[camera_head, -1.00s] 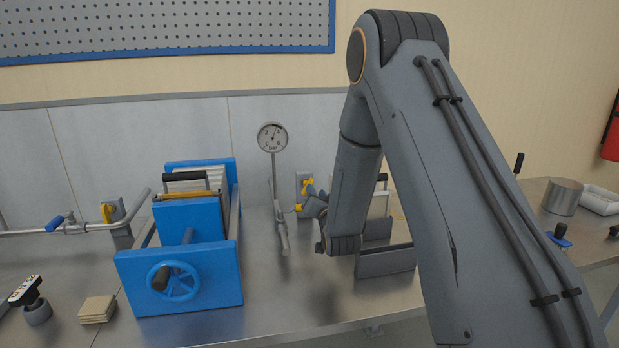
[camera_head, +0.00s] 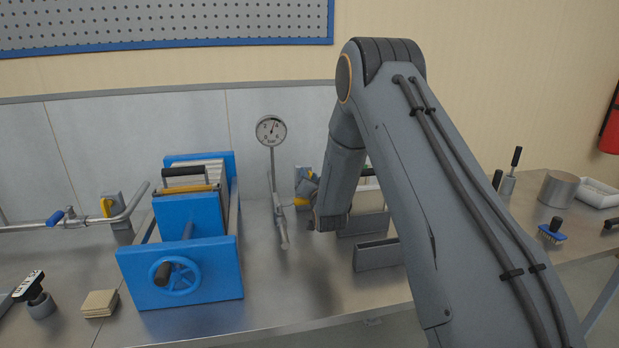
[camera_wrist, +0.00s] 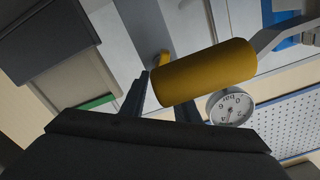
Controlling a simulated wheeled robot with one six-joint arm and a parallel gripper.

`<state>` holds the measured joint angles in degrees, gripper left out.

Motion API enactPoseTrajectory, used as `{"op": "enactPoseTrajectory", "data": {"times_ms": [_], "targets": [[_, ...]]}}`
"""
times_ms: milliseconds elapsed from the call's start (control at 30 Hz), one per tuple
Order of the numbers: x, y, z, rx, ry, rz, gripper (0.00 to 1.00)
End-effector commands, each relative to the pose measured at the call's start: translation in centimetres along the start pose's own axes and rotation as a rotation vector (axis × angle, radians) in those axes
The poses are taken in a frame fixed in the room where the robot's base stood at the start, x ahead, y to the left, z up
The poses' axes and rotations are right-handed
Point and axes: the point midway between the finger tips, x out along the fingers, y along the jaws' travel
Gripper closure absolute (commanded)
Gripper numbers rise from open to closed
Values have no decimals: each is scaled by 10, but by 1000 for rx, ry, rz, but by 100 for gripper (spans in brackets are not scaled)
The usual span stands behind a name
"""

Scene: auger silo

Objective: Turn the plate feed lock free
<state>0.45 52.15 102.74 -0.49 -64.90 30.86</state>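A grey wall box with yellow parts (camera_head: 300,202) stands behind the gauge pipe, mostly hidden by my gripper (camera_head: 308,188). I cannot tell which yellow part is the plate feed lock. In the wrist view, a thick yellow cylinder (camera_wrist: 205,73) on a grey bent rod crosses in front of one finger of my gripper (camera_wrist: 160,90). Whether either finger touches yellow is unclear.
A pressure gauge (camera_head: 271,130) on a thin pipe stands just left of my gripper. A blue plate press (camera_head: 180,274) with a handwheel is farther left. Grey plate holders (camera_head: 378,254) stand below my arm.

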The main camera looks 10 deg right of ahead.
Motion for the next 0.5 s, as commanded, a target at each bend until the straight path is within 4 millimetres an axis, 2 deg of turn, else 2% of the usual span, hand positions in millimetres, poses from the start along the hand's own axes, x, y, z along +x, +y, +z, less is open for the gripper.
{"op": "enactPoseTrajectory", "data": {"times_ms": [33, 167, 200, 500], "targets": [[0, 0, 0, 0, 0, 0, 75], [0, 0, 0, 0, 0, 0, 97], [0, 0, 0, 0, 0, 0, 100], [0, 0, 1, -24, -1, 0, 100]]}}
